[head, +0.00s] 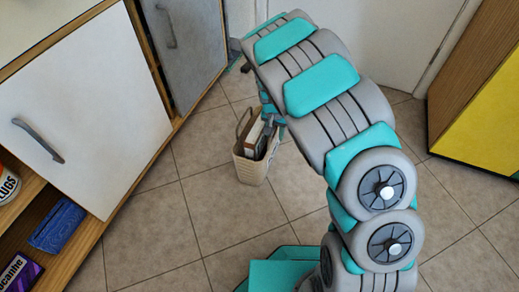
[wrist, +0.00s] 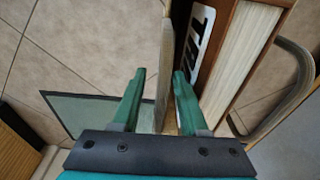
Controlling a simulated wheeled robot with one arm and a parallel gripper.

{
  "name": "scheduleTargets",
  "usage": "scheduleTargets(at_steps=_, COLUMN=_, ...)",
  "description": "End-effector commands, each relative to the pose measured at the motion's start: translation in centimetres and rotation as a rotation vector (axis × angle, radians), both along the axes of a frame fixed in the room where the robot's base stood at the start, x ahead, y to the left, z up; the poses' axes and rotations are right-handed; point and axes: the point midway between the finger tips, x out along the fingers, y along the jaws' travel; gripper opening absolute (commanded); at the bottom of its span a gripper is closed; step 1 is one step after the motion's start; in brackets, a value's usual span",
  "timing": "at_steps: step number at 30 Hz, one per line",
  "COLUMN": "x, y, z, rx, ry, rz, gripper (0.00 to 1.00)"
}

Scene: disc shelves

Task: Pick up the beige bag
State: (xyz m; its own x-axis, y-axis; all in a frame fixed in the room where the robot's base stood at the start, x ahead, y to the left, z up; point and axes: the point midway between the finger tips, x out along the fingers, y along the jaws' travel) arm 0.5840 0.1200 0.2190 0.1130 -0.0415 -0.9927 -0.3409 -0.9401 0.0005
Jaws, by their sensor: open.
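The beige bag (head: 250,170) stands upright on the tiled floor in the head view, with books (head: 256,135) sticking out of its top. My gripper (wrist: 158,78) is open above the bag, its two teal fingers pointing down at it. In the wrist view a thin beige edge of the bag (wrist: 165,55) runs between the fingers; I cannot tell whether either finger touches it. A curved handle (wrist: 297,88) shows at the right of that view. In the head view my arm hides most of my gripper.
A white cabinet door (head: 85,105) with a grey handle is at the left, above a wooden shelf holding a blue folded item (head: 57,225). A yellow-sided wooden cabinet (head: 485,120) stands at the right. Bare floor tiles (head: 150,230) lie in front of the bag.

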Motion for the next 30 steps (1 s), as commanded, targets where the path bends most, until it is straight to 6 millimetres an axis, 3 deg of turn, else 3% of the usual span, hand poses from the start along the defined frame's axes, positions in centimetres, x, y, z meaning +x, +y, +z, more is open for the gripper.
scheduleTargets(at_steps=4, x=0.1, y=-0.1, z=-2.2, rx=0.000, ry=0.002, rz=0.001, gripper=0.43)
scheduleTargets(at_steps=12, x=0.3, y=-0.1, z=-2.4, rx=0.000, ry=0.000, rz=0.000, gripper=0.42)
scheduleTargets(at_steps=23, x=0.3, y=-0.1, z=-2.4, rx=0.000, ry=0.000, rz=0.000, gripper=0.01)
scheduleTargets(at_steps=30, x=0.3, y=-0.1, z=-2.4, rx=0.000, ry=0.000, rz=0.000, gripper=0.00)
